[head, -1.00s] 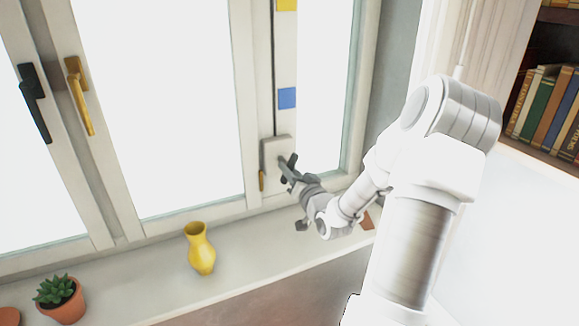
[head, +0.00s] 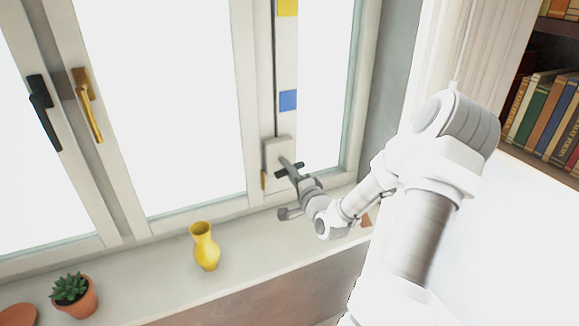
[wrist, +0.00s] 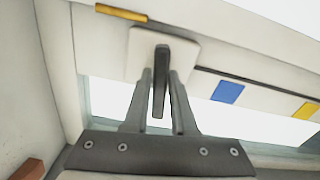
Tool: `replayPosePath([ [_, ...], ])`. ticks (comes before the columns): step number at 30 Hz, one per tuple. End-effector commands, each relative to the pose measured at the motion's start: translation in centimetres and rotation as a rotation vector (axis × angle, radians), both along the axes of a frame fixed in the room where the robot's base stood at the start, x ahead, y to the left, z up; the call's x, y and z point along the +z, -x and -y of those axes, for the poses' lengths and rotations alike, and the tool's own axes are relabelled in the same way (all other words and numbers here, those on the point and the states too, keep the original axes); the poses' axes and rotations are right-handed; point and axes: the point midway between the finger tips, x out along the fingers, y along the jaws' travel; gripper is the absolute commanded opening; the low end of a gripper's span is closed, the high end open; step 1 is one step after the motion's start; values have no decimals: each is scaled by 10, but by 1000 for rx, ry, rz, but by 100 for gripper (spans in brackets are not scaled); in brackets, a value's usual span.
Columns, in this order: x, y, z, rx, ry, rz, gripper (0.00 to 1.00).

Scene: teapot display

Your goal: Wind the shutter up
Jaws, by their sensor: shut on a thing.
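A white winder box (head: 273,152) is mounted low on the window's right post, with a thin dark line running up from it. In the wrist view the box shows as a pale square plate (wrist: 140,50) with a dark winder handle (wrist: 160,85) standing out from it. My gripper (wrist: 160,80) has a finger on each side of this handle and is shut on it. In the head view my gripper (head: 284,166) is at the front of the box and covers the handle. I cannot make out the shutter itself; the panes look plain white.
A yellow vase (head: 205,246) and a potted succulent (head: 75,295) stand on the sill, left of my arm. Blue (head: 288,100) and yellow (head: 288,7) squares are on the post above the box. Window handles, black (head: 42,112) and brass (head: 88,105), are at left.

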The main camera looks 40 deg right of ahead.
Motion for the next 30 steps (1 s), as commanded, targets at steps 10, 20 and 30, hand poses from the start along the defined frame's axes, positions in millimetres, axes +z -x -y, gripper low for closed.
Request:
replayPosePath([
  [10,3,0,0,-1,-322,77,0],
  [20,3,0,1,-1,-595,143,0],
  [30,3,0,1,-1,-763,185,0],
])
